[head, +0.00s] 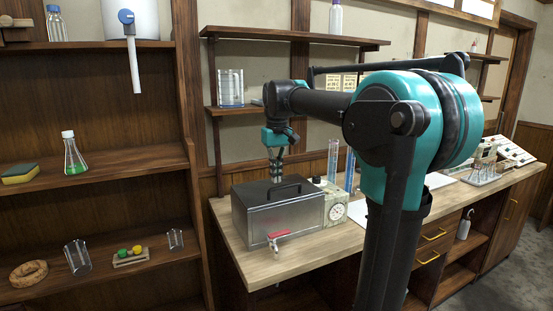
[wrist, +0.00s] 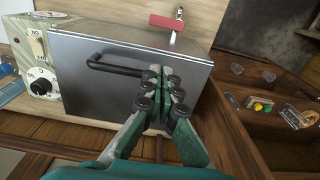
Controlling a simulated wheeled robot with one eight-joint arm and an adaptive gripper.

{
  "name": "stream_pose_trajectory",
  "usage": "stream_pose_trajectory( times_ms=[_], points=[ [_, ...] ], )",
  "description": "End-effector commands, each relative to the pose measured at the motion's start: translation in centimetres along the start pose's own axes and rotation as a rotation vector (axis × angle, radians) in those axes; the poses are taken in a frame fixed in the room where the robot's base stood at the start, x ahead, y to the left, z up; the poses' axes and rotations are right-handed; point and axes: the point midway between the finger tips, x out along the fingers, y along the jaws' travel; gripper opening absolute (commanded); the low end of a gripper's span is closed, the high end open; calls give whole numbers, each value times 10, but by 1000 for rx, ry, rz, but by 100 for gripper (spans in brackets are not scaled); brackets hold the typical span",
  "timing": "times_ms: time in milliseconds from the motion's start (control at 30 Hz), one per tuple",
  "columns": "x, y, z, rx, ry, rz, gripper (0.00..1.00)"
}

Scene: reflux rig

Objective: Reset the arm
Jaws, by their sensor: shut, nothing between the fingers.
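My gripper (head: 278,165) hangs above the back part of a metal box with a black lid handle (head: 275,203) on the wooden bench. The wrist view shows my gripper (wrist: 162,80) with its fingers together and nothing between them. In that view the fingers cover part of the box lid (wrist: 190,60) near one end of its handle (wrist: 115,68). I cannot tell how far above the lid the fingertips are. My arm reaches over the bench from the right in the head view.
A dial unit (head: 335,210) adjoins the box, and a red-handled tap (head: 278,236) is on its front. Tall glass cylinders (head: 350,170) stand behind. A shelf with a beaker (head: 230,88) is above. A flask of green liquid (head: 74,155) stands in the left shelving.

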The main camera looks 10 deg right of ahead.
Motion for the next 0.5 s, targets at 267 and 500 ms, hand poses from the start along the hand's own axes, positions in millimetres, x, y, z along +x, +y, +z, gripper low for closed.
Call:
stream_pose_trajectory(
  times_ms=[267,500],
  points=[
    [-48,0,-2,0,1,0,0],
    [-53,2,1,8,8,1,0]
  ],
)
